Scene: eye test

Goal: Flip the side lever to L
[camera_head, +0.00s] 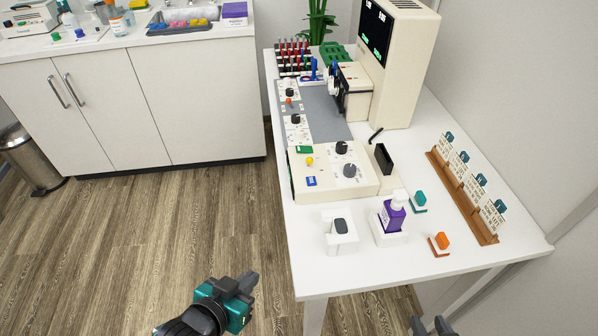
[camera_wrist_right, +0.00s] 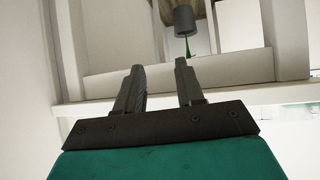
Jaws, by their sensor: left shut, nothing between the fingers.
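A cream control box (camera_head: 312,181) with dark knobs, a yellow button, and green and blue parts sits on the white table. A small black lever (camera_head: 376,135) slants up by the box's back right corner; I cannot tell whether it is the side lever, and no L mark is readable. My left gripper (camera_head: 248,281) is shut and empty, over the floor left of the table's front leg. My right gripper (camera_head: 431,323) is at the bottom edge, in front of the table. Its fingers stand apart with nothing between them in the right wrist view (camera_wrist_right: 160,75).
A purple pump bottle (camera_head: 392,214), a white holder with a dark top (camera_head: 340,238), a teal block (camera_head: 418,203) and an orange block (camera_head: 440,241) stand near the front. A wooden rack (camera_head: 464,201) is at right. A tall cream machine (camera_head: 397,70) stands behind.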

